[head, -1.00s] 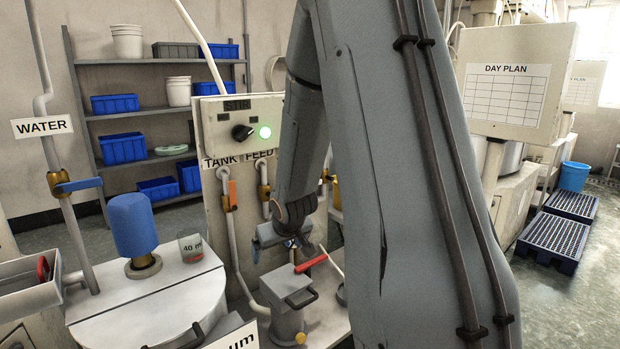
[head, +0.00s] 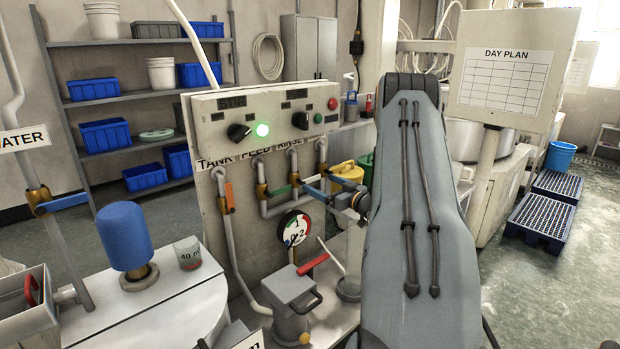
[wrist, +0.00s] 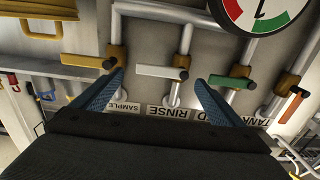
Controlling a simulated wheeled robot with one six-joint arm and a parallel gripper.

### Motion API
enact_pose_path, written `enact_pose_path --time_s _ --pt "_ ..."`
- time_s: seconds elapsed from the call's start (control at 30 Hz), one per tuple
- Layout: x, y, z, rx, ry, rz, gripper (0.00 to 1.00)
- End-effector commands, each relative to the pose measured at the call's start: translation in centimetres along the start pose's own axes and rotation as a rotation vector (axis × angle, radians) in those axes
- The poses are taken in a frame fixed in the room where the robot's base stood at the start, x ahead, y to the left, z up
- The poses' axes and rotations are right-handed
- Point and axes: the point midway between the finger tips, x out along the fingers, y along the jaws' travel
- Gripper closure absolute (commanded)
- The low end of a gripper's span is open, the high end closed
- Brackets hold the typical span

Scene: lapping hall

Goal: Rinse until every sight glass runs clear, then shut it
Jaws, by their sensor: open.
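The valve panel (head: 212,140) carries a row of lever valves labelled in the wrist view TANK, FEED, RINSE and SAMPLE, upside down there. The RINSE lever (wrist: 156,72) is pale and lies crosswise to its pipe. The FEED lever (wrist: 230,82) is green and crosswise. The TANK lever (wrist: 291,105) is orange and runs along its pipe. My gripper (wrist: 160,97) is open and empty, its blue fingers spread before the RINSE valve; it shows beside the panel (head: 320,188). I cannot make out any sight glass.
A gauge (head: 293,228) hangs below the valves. A WATER pipe (head: 75,265) rises there.

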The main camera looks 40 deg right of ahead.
Motion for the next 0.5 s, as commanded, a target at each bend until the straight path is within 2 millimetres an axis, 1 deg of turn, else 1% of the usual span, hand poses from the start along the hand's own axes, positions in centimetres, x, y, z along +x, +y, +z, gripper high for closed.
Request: enact_pose_path --time_s 0.1,0.3,0.4,0.5 --pt "2.0 -0.2 -0.1 0.000 -0.002 -0.003 0.08" --pt "4.9 -0.3 -0.1 0.000 -0.002 -0.003 0.08" --pt "5.8 -0.3 -0.1 0.000 -0.002 -0.003 0.08" --pt "6.3 -0.4 0.0 0.001 -0.003 -0.003 0.08"
